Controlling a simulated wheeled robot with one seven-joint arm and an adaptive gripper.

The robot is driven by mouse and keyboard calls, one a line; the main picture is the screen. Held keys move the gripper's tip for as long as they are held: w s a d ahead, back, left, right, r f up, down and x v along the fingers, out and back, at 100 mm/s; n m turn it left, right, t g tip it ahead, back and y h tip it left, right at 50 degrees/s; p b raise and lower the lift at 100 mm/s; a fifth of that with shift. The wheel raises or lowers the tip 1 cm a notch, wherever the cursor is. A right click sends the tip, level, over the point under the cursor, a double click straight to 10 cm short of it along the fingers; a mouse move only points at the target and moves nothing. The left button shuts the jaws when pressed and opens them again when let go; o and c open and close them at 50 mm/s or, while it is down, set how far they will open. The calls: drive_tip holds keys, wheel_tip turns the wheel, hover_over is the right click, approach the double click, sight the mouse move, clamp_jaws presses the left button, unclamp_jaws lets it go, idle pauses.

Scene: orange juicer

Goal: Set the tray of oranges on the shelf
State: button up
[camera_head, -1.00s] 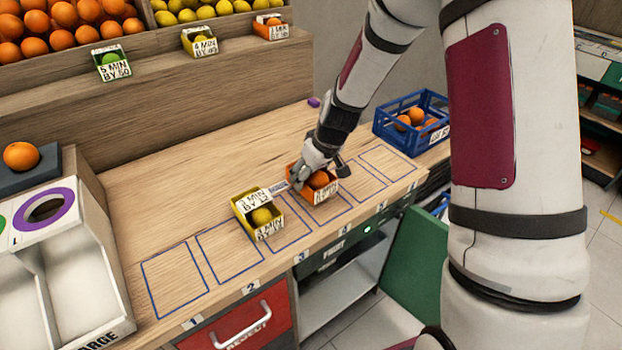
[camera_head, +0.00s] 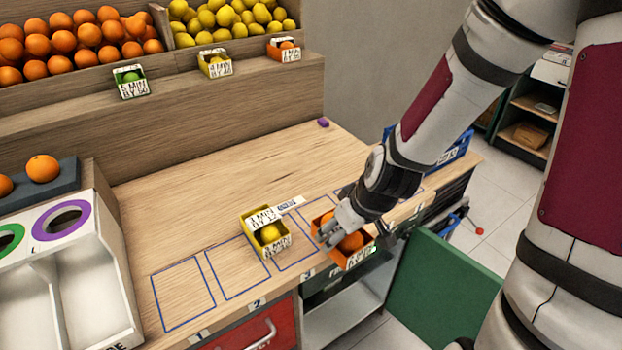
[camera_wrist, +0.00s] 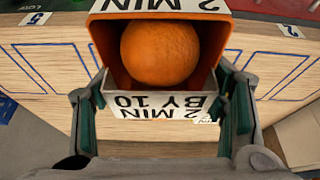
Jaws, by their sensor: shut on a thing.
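My gripper (camera_head: 342,232) is shut on a small orange tray (camera_head: 357,259) near the front edge of the counter. In the wrist view, the tray (camera_wrist: 218,75) sits between my gripper's two fingers (camera_wrist: 161,118), with one orange (camera_wrist: 160,52) in it and white labels, one reading "2 MIN BY 10". The tray seems to be raised a little above the counter; the exact gap is hard to tell. The stepped wooden shelf (camera_head: 215,107) stands behind the counter on the left, with several small labelled trays along its upper ledge, among them another orange tray (camera_head: 284,49).
A yellow tray with a lemon (camera_head: 264,234) stands on the counter (camera_head: 190,190), left of the held tray. A blue crate (camera_head: 455,150) is partly hidden behind my arm. The counter's back is mostly clear.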

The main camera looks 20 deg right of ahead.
drive_tip(key=shift+w+f, duration=0.15)
drive_tip(key=shift+w, duration=0.15)
drive_tip(key=w+m, duration=0.1)
drive_tip(key=w, duration=0.1)
drive_tip(key=w+f+m, duration=0.1)
drive_tip(key=w, duration=0.1)
drive_tip(key=w+f+m+h, duration=0.1)
drive_tip(key=w, duration=0.1)
drive_tip(key=shift+a, duration=0.15)
drive_tip(key=shift+w+f+m+h, duration=0.25)
drive_tip(key=shift+w+m, duration=0.35)
drive_tip(key=shift+w, duration=0.3)
drive_tip(key=shift+r, duration=0.1)
drive_tip(key=w+a+r+n+y, duration=0.1)
drive_tip(key=w+a+r+n, duration=0.35)
drive_tip(key=w, duration=0.75)
drive_tip(key=shift+m, duration=0.45)
drive_tip(key=f, duration=0.2)
drive_tip(key=f+p, duration=0.1)
drive_tip(key=f, duration=0.1)
drive_tip(key=f+p, duration=0.1)
drive_tip(key=f, duration=0.2)
drive_tip(key=shift+w+a, duration=0.1)
drive_tip(key=shift+w, duration=0.15)
drive_tip(key=shift+f, duration=0.15)
